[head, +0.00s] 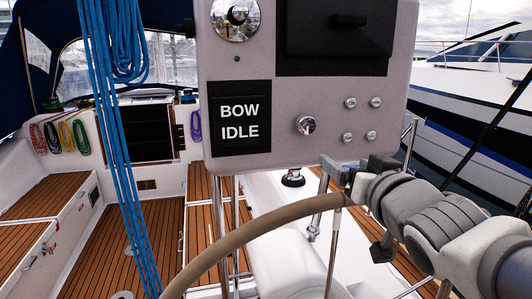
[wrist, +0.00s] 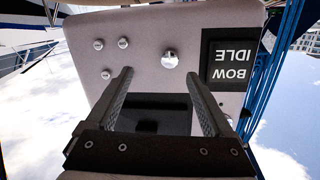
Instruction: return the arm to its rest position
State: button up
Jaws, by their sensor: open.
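My gripper (head: 338,174) is at the right of the head view, below the grey control console (head: 330,95). It overlaps the upper end of the visible brown steering wheel rim (head: 255,226); I cannot tell whether they touch. In the wrist view my gripper (wrist: 158,80) shows two fingers spread wide apart with nothing held between them. The console (wrist: 145,45) appears upside down beyond the fingers, its dark panel (wrist: 150,112) seen between them.
The console carries a "BOW IDLE" display (head: 239,117), a silver knob (head: 306,125) and several small buttons. Blue ropes (head: 122,150) hang at left. Wooden deck (head: 110,240) lies below. A moored white boat (head: 470,120) is at right.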

jog(key=s+a+f+n+g+h, duration=0.1)
jog(key=s+a+f+g, duration=0.2)
jog(key=s+f+g, duration=0.8)
jog(key=s+f, duration=0.5)
jog(key=shift+s+f, duration=0.3)
jog(key=shift+f, duration=0.05)
jog(key=shift+a, duration=0.1)
dwell(0.7)
